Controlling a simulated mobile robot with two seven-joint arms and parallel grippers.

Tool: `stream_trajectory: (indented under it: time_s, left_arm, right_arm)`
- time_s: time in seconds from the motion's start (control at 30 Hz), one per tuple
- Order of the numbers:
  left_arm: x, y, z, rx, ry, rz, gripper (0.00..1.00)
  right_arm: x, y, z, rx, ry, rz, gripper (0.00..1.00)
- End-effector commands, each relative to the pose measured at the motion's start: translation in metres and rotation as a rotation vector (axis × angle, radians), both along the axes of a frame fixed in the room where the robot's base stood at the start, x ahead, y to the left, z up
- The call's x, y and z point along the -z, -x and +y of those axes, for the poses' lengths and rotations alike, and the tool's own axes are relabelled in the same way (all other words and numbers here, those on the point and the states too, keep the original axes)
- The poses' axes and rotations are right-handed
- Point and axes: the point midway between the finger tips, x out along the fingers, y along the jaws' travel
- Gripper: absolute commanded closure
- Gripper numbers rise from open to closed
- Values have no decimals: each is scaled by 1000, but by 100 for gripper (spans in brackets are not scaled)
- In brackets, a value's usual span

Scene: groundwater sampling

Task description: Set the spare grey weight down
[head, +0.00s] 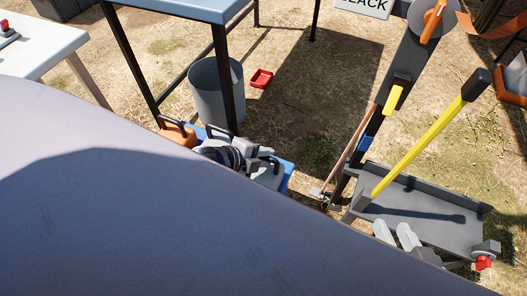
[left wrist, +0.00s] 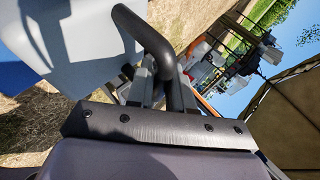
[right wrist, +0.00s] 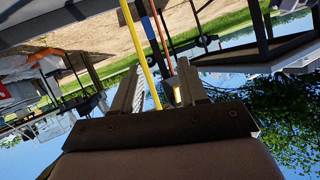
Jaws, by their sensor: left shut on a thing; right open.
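A pale grey weight (head: 268,178) with a black loop handle is at the right end of a blue base (head: 290,176); I cannot tell whether it rests fully on it. It fills the upper left of the left wrist view (left wrist: 75,40). My left gripper (head: 262,158) is shut on its black handle (left wrist: 152,42). An orange weight (head: 178,134) and another grey one (head: 206,142) stand to the left, partly hidden by my arm. My right gripper (head: 398,234) is open and empty by a grey tray (head: 430,230); its fingers also show in the right wrist view (right wrist: 160,92).
A grey bin (head: 212,88) stands behind the weights, beside the legs of a blue-topped table (head: 185,8). A red tray (head: 262,78) lies on the ground. A post with a yellow-handled lever (head: 425,145) rises at the right. Bare ground lies between.

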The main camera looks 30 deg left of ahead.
Motion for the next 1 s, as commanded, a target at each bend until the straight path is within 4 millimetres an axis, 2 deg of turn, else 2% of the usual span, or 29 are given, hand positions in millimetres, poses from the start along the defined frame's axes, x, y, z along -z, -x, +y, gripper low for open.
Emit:
stream_trajectory:
  time_s: [0.03, 0.27, 0.3, 0.37, 0.73, 0.9, 1.0]
  left_arm:
    - [-5, -3, -2, 2, 6, -14, 100]
    - [-5, -3, -2, 3, 6, -13, 100]
    - [1, 0, 0, 1, -1, 0, 72]
    - [0, 0, 0, 1, -1, 0, 53]
    - [-3, 2, 1, 1, -1, 0, 53]
    - [-16, 17, 9, 0, -2, 2, 53]
    - [-28, 31, 16, 1, -2, 2, 53]
  right_arm:
    - [-3, -2, 0, -1, -3, -8, 57]
    - [-6, -4, 0, 0, -2, -14, 57]
    - [-6, -4, 0, 0, -2, -14, 57]
    - [-6, -4, 0, 1, -3, -14, 57]
    - [-7, -3, -1, 5, 1, -11, 57]
    - [-15, -2, -7, 15, 38, -18, 57]
    - [-11, 4, -17, 27, 89, -6, 57]
